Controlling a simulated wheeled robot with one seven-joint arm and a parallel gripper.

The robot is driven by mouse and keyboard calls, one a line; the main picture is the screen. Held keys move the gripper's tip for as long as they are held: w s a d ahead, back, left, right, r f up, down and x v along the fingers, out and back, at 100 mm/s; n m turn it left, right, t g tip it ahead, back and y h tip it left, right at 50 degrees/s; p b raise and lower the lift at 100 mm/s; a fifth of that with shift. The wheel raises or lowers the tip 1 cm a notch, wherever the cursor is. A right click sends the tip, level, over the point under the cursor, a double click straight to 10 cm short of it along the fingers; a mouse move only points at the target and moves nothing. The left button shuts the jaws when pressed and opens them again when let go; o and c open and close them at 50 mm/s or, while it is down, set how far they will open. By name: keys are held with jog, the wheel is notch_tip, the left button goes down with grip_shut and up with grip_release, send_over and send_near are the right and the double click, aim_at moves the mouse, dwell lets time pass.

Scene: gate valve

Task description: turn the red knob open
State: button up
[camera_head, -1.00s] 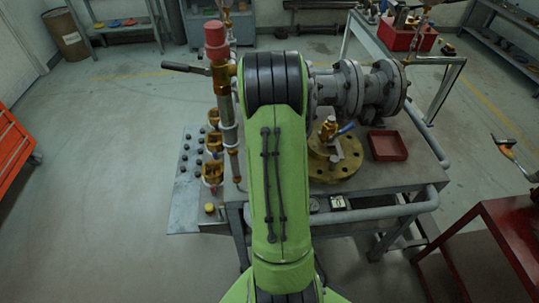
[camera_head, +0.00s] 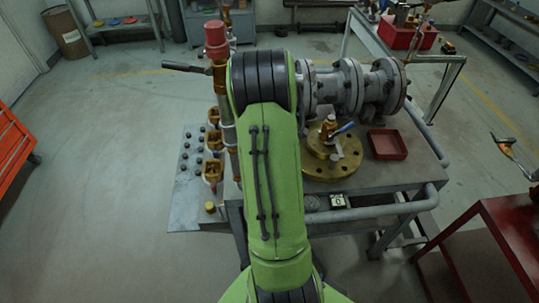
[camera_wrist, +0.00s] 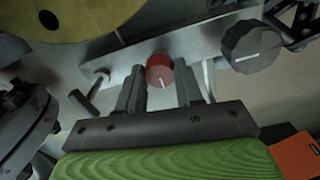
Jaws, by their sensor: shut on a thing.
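The red knob (camera_wrist: 160,72) shows in the wrist view with a white line on its face, close to upright in the picture. It sits between the two dark fingers of my gripper (camera_wrist: 160,77), which are shut on its sides. The knob is in front of a grey metal plate (camera_wrist: 205,38). In the head view my green arm hides both the gripper and the red knob.
A dark grey knob (camera_wrist: 252,47) with a white line is right of the red one. A brass flange (camera_head: 343,168), grey flanged pipe (camera_head: 345,88) and red tray (camera_head: 388,145) stand on the bench. A red-capped upright pipe (camera_head: 217,40) stands left of my arm.

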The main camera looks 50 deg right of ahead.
jog(key=o, duration=1)
jog(key=shift+o, duration=0.2)
notch_tip(320, 180, up, 16)
jog(key=p, duration=0.4)
